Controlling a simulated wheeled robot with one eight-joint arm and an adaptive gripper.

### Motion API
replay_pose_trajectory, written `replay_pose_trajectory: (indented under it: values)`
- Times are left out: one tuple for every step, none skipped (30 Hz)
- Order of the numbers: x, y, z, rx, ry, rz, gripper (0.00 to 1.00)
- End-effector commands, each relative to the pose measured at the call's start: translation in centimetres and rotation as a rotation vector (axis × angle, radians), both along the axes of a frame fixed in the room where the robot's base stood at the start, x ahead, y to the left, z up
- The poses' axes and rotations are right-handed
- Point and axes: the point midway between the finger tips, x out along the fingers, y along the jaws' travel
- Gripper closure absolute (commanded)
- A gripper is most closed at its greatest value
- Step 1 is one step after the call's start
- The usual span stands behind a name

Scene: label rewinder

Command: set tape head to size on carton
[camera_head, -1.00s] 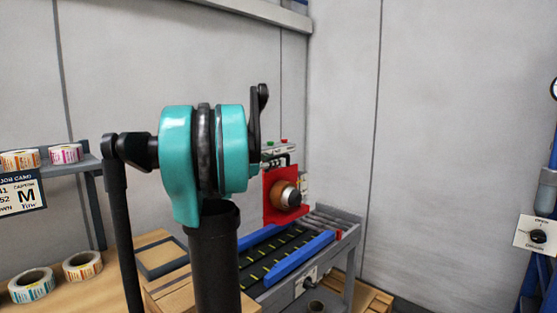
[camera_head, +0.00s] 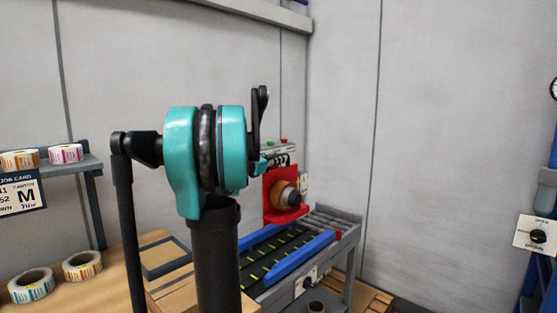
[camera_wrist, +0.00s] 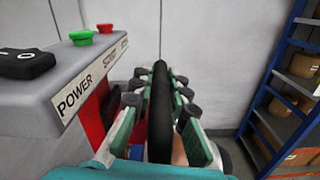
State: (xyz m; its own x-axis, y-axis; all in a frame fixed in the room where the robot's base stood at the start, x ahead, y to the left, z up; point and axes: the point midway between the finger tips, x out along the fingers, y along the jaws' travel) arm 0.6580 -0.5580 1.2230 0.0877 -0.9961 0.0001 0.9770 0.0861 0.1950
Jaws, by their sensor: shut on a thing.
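In the head view the red tape head (camera_head: 270,187) with a brown tape roll (camera_head: 284,195) stands over the carton conveyor (camera_head: 285,245). A small control box (camera_head: 277,150) is just above and behind it. In the wrist view my gripper (camera_wrist: 160,100) is shut on a black wheel (camera_wrist: 160,125), seen edge-on between the teal fingers. Red of the tape head (camera_wrist: 108,100) shows left of the fingers, beside the box labelled POWER (camera_wrist: 75,95). The wheel's lower part and what it mounts on are hidden. In the head view my arm hides most of the gripper.
A job card (camera_head: 20,195) marked M hangs at the left under a shelf (camera_head: 75,163) with label rolls. More label rolls (camera_head: 82,266) lie on the wooden table (camera_head: 110,285). Blue rails (camera_head: 300,256) flank the belt. A blue rack (camera_wrist: 285,85) stands right in the wrist view.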

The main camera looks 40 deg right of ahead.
Motion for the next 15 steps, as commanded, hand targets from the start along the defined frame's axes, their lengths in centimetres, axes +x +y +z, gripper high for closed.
replay_pose_trajectory:
  values:
    - [0.0, 0.0, 0.0, 0.000, 0.000, 0.000, 1.00]
    - [0.0, 0.0, 0.0, 0.000, 0.000, 0.000, 1.00]
    - [0.0, 0.0, 0.0, 0.000, 0.000, 0.000, 1.00]
    - [0.0, 0.0, 0.0, 0.000, 0.000, 0.000, 1.00]
    - [0.0, 0.0, 0.0, 0.000, 0.000, 0.000, 1.00]
    - [0.0, 0.0, 0.0, 0.000, 0.000, 0.000, 1.00]
    - [0.0, 0.0, 0.0, 0.000, 0.000, 0.000, 1.00]
    - [0.0, 0.0, 0.0, 0.000, 0.000, 0.000, 1.00]
    - [0.0, 0.0, -0.2, 0.000, 0.000, 0.000, 1.00]
    - [0.0, 0.0, -0.4, 0.000, 0.000, 0.000, 1.00]
    - [0.0, 0.0, -0.8, 0.000, 0.000, 0.000, 1.00]
    - [0.0, 0.0, -1.4, 0.000, 0.000, 0.000, 1.00]
    - [0.0, 0.0, -1.9, 0.000, 0.000, -0.001, 1.00]
    - [0.0, 0.0, -2.4, 0.000, 0.000, -0.001, 1.00]
    - [0.0, 0.0, -3.1, 0.001, 0.000, -0.001, 1.00]
